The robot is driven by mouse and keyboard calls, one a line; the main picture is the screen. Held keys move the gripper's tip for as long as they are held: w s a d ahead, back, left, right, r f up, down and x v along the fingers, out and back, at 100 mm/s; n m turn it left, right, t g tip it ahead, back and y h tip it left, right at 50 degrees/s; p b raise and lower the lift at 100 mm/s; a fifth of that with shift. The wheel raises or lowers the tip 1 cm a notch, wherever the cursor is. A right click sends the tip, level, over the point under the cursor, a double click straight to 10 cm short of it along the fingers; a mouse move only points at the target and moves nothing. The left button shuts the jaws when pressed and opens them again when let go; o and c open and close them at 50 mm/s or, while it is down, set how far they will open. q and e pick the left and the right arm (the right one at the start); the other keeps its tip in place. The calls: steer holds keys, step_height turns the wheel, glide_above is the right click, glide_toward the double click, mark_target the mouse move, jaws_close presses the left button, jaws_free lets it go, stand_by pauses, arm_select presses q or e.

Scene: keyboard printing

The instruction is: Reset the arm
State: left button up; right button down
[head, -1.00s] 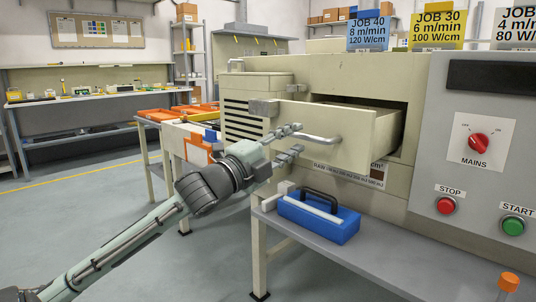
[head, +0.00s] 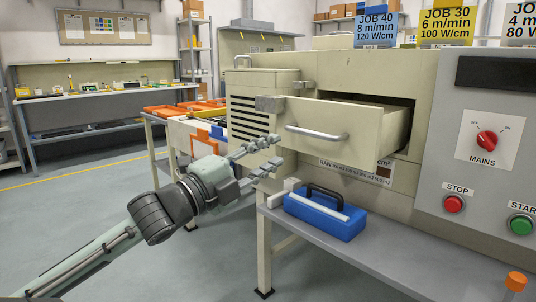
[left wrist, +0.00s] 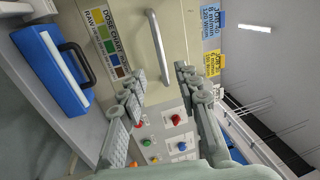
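My left gripper (head: 270,157) is open and empty in the head view, to the left of the pulled-out drawer (head: 350,135) and apart from its metal handle (head: 317,133). In the left wrist view, the two fingers of the left gripper (left wrist: 158,92) stand apart, with the handle (left wrist: 160,45) beyond them and nothing between them. The drawer juts out from the beige machine (head: 400,190). My right gripper does not show in either view.
A blue case (head: 325,215) with a black handle lies on the grey bench (head: 390,262) under the drawer. The control panel (head: 480,150) with the MAINS knob and buttons is at right. A table with orange trays (head: 170,110) stands behind my arm. Open floor (head: 80,220) lies at left.

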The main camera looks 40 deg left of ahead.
arm_select(q)
steer(key=shift+f, duration=0.1)
